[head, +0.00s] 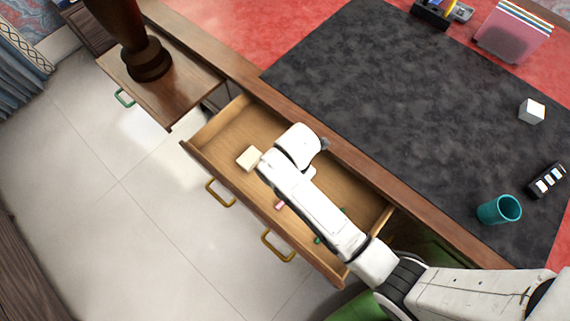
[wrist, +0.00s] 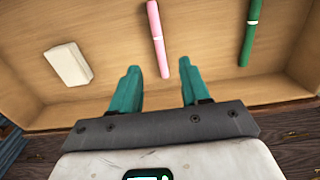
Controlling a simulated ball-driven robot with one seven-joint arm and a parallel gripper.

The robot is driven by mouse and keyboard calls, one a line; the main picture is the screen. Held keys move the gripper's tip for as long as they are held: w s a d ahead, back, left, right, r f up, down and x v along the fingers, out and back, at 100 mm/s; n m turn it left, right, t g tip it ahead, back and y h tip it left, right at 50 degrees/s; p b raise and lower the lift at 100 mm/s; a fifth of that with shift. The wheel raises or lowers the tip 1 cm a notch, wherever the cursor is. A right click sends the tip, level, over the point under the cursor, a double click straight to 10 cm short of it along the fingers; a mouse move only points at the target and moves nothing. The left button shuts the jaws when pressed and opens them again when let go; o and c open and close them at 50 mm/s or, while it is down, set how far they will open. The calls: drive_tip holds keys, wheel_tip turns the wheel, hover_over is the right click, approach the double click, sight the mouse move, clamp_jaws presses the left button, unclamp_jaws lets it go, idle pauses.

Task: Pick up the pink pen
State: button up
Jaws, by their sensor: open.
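The pink pen (wrist: 156,36) lies on the floor of the open wooden drawer. In the wrist view it runs down from the top edge, and its lower end reaches between the tips of my gripper (wrist: 159,66). My gripper is open, its two teal fingers apart on either side of that end, with nothing held. I cannot tell how high the fingers are above the drawer floor. In the head view my arm hides most of the pen, and only a small pink end (head: 280,205) shows; the fingers are hidden there.
The drawer (head: 222,128) also holds a cream block (wrist: 67,64) at left and a green pen (wrist: 251,36) at right. Its walls surround my gripper.

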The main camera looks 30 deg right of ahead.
wheel_tip(320, 180, down, 10)
drive_tip(key=shift+w, duration=0.15)
idle(0.5)
clamp_jaws()
idle(0.3)
